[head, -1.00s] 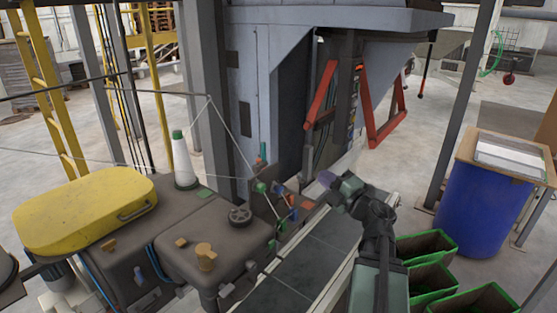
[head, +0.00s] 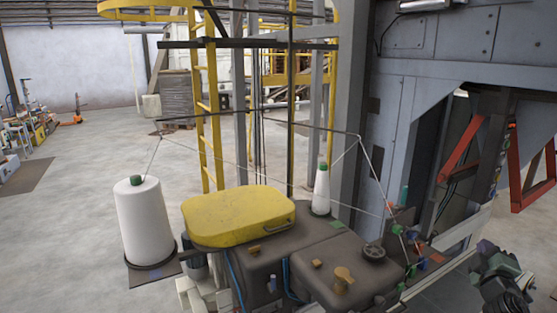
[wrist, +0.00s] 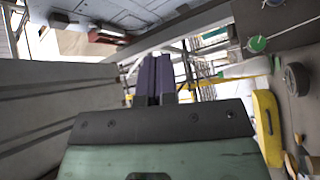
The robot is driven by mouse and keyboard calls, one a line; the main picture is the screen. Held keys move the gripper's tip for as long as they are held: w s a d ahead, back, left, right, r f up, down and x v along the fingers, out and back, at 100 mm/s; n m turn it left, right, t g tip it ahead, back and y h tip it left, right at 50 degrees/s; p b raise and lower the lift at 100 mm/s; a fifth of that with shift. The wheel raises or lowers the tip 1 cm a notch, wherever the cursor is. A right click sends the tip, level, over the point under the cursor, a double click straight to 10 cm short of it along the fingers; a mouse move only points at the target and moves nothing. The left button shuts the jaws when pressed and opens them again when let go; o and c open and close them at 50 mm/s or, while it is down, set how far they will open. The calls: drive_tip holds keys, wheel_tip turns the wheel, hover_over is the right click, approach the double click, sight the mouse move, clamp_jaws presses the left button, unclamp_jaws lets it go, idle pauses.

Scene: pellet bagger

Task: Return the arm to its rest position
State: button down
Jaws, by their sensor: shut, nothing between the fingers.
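My gripper (head: 487,248) shows at the lower right of the head view, at the end of my dark green and black arm. It is just right of the sewing head's thread guides, above the conveyor (head: 443,296). In the wrist view the two dark purple fingers of my gripper (wrist: 153,80) lie side by side with nothing between them. The lower part of my arm is cut off by the picture's edge.
The sewing machine with its yellow cover (head: 238,216) stands left of my arm. A large white thread cone (head: 145,222) and a small cone (head: 321,190) stand by it, with thin threads strung above. The grey bagger housing (head: 415,130) rises behind.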

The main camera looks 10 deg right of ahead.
drive_tip(key=s+d+f+m+g+h, duration=0.2)
drive_tip(key=d+f+m+g+h, duration=0.15)
drive_tip(key=m+g, duration=0.2)
drive_tip(key=a+f+m+g+y+b, duration=0.2)
drive_tip(key=a+f+m+g, duration=0.25)
drive_tip(key=f, duration=0.35)
drive_tip(key=a+f+m+g+y+b, duration=0.35)
drive_tip(key=a+f, duration=0.25)
drive_tip(key=f, duration=0.3)
drive_tip(key=a+f+n+g+y+b, duration=0.1)
drive_tip(key=a+f+y+b, duration=0.1)
drive_tip(key=a, duration=0.9)
drive_tip(key=s+a+f+n+g+y+b, duration=0.1)
drive_tip(key=a+f, duration=0.4)
drive_tip(key=a, duration=0.5)
drive_tip(key=a+f+n+g+y+b, duration=0.2)
drive_tip(key=a+f+n+y, duration=0.1)
drive_tip(key=a, duration=0.8)
drive_tip(key=shift+s+a+f+y+b, duration=0.15)
drive_tip(key=shift+a+f+y+b, duration=0.2)
drive_tip(key=shift+f+y, duration=0.15)
